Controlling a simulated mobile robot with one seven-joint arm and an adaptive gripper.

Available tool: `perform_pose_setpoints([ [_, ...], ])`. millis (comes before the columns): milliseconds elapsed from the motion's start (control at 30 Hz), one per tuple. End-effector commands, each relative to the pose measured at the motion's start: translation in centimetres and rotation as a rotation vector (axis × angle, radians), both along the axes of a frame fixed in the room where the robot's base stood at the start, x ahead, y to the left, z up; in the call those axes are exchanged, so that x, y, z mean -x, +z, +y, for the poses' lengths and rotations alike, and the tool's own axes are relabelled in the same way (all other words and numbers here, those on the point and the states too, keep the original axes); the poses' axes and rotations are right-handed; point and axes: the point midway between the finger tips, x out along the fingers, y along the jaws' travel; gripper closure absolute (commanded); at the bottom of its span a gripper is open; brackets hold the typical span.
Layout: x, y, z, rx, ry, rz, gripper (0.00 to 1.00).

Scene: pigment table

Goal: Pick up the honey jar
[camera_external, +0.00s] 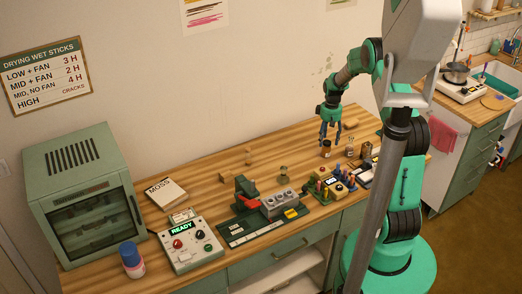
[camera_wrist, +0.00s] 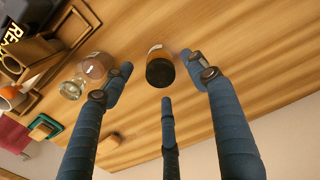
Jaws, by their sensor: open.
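A small jar with a black lid and an amber band (camera_wrist: 160,66) lies ahead of my fingers in the wrist view; I take it as the honey jar. In the external view it appears to be the dark jar (camera_external: 326,150) on the wooden table, just below my gripper (camera_external: 330,133). My gripper is open, its fingers pointing down, and nothing is between them. In the wrist view the blue fingers (camera_wrist: 160,86) spread to either side of the jar, with a third finger below it. They look apart from the jar. Its label is not readable.
In the wrist view a brown-topped jar (camera_wrist: 97,65) and a clear glass vessel (camera_wrist: 72,89) stand close by the left finger. A wooden block (camera_external: 351,124) lies behind on the table (camera_external: 200,238). Bare wood lies to the jar's right in the wrist view.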

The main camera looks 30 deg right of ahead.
Motion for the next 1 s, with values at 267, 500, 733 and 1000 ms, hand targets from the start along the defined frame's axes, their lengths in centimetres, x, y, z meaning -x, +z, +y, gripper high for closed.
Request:
perform_pose_setpoints([
  [267,0.0,-2.0,0.0,0.0,0.0,0.0,0.42],
  [500,0.0,-1.9,0.0,0.0,0.0,0.0,0.42],
  [733,0.1,-2.8,0.1,-0.001,0.0,0.001,0.42],
  [1000,0.3,-5.9,0.1,-0.001,0.0,0.001,0.42],
])
